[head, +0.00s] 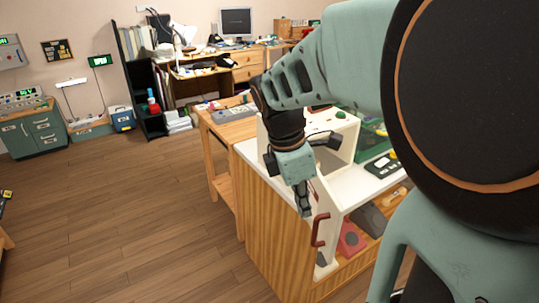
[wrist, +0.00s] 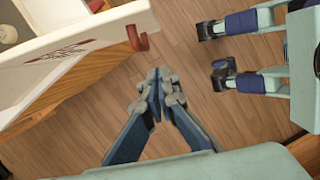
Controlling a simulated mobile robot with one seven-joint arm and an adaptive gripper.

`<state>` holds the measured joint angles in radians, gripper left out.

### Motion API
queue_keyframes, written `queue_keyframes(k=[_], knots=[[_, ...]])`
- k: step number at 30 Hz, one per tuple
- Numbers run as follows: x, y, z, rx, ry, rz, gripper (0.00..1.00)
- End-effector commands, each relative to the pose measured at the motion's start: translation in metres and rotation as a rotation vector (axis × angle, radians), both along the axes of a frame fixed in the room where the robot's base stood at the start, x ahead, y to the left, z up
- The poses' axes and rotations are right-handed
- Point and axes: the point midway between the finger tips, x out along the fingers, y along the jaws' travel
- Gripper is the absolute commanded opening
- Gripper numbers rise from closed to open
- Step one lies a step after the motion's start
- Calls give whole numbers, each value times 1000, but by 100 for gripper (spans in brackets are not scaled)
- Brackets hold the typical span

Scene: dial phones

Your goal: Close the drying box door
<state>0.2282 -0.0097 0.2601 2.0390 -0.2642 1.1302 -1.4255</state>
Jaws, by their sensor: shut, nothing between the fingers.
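The drying box (head: 345,128) is a white box on the counter, partly hidden behind my arm. Its white door (head: 329,252) stands open, jutting out past the counter's front, with a dark red handle (head: 320,230). In the wrist view the door (wrist: 95,38) fills the upper left, with dark red markings on its face, and the handle (wrist: 137,39) sits at its right end. My gripper (head: 303,208) is shut and empty, just left of the door and handle in the head view. In the wrist view my gripper (wrist: 158,80) is below the handle, apart from it.
The wooden cabinet (head: 270,232) under the white countertop (head: 246,151) has open shelves holding a red item (head: 351,240) and grey ones. A black device (head: 384,165) lies on the counter at right. A wooden side table (head: 222,165) stands behind. The floor at left is clear.

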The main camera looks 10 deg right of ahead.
Motion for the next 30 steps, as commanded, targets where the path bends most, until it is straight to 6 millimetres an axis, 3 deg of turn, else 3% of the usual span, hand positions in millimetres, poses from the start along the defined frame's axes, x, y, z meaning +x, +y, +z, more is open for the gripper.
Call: queue_keyframes(k=[8,19,24,30], knots=[[-3,-7,-28,-5,7,-4,0],[-3,-25,-104,-3,8,-3,0],[-2,-53,-98,-4,3,-7,0],[-1,-64,-98,-4,3,-2,0]])
